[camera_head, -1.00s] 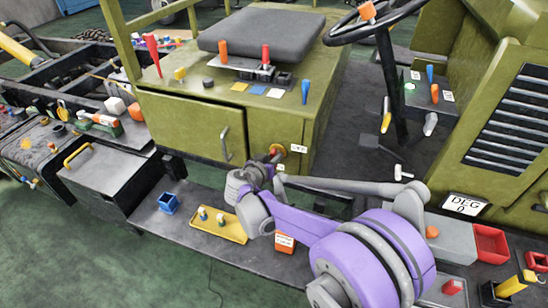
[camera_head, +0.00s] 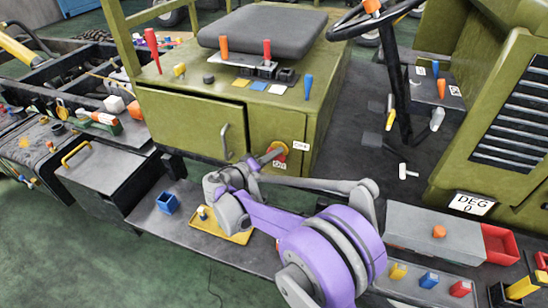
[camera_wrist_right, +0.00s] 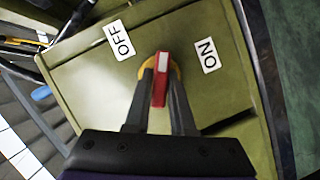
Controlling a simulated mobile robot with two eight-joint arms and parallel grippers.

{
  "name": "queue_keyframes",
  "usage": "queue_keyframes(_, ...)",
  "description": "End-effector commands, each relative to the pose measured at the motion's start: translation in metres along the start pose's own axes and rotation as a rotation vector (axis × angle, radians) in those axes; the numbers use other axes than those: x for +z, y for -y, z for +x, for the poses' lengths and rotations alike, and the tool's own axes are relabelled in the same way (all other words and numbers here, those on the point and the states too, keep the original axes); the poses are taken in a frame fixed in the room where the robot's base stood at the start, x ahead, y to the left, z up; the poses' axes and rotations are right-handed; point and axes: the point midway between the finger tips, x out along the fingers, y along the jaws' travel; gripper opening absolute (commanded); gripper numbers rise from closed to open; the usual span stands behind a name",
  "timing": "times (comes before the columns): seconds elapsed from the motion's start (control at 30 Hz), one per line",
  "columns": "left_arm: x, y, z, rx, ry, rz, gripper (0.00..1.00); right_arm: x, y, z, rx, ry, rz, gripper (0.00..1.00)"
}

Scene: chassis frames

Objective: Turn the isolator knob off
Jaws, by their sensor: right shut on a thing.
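The isolator knob is a red handle with a white stripe (camera_wrist_right: 161,80) on a yellow round base, on the olive cabinet front. In the right wrist view it points up the picture, between the OFF label (camera_wrist_right: 119,40) and the ON label (camera_wrist_right: 208,55). My right gripper (camera_wrist_right: 160,85) is shut on the knob, one dark finger on each side. My left gripper is not in view.
The cabinet door handle (camera_head: 225,142) is just left of the knob. A red bin (camera_head: 500,245) stands at lower right. A steering wheel (camera_head: 375,22) is above right.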

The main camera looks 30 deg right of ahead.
Motion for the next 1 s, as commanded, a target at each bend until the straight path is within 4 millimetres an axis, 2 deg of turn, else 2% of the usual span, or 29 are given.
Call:
queue_keyframes(0.5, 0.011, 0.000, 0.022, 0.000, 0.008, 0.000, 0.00, 0.001, 0.004, 0.001, 0.152, 0.000, -0.369, 0.00)
queue_keyframes(1.0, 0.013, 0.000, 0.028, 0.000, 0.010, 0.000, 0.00, 0.001, 0.003, 0.000, 0.196, 0.000, -0.475, 0.00)
